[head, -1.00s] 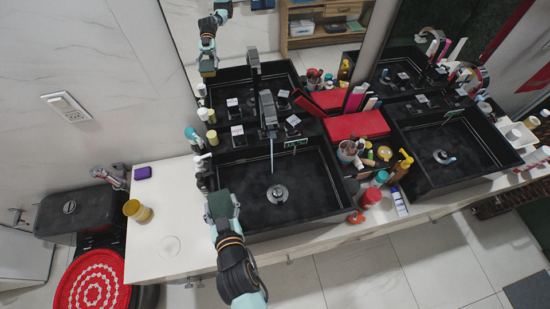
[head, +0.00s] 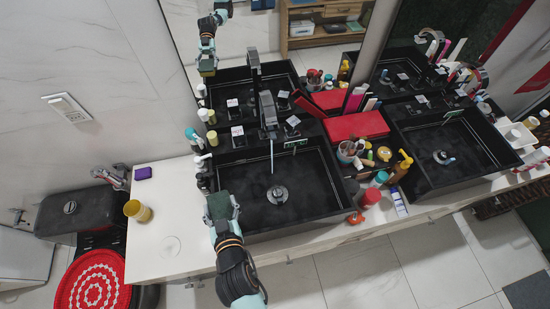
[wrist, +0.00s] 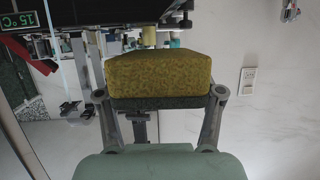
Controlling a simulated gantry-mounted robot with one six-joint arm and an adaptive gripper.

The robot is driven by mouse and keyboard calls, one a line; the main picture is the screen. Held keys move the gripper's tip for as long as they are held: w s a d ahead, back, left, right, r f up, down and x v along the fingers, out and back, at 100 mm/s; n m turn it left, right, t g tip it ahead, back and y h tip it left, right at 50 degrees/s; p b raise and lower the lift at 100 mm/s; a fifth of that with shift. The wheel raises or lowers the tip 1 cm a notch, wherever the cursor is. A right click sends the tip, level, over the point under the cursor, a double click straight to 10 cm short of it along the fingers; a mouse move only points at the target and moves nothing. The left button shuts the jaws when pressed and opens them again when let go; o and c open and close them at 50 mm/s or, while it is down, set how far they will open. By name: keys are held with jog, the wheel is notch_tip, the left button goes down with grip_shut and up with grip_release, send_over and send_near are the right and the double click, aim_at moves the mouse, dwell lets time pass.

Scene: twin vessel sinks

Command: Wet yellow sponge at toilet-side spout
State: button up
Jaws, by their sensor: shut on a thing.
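My gripper (head: 222,208) is shut on the yellow sponge (wrist: 160,73), which has a dark green scouring side. In the wrist view the sponge sits between both fingers (wrist: 162,94), yellow side showing. In the head view mostly its dark green side (head: 219,203) shows, at the front left corner of the left black sink (head: 318,222). The toilet-side spout (head: 267,108) stands at that sink's back, and a thin water stream (head: 271,153) falls from it towards the drain (head: 277,194). The sponge is apart from the stream, to its left and nearer the front.
Bottles (head: 193,136) stand along the left sink's left side. A yellow jar (head: 137,210) and purple block (head: 143,172) are on the white counter (head: 165,265). Cups and bottles crowd between the sinks, with a red box (head: 357,126) behind. The left basin looks clear inside.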

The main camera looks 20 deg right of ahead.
jog(key=shift+s+a+r+p, duration=0.65)
jog(key=shift+s+r+p, duration=0.05)
jog(key=shift+s+r, duration=0.25)
jog(key=shift+s+a+r+p, duration=0.65)
jog(key=shift+s+r, duration=0.25)
jog(key=shift+s, duration=0.05)
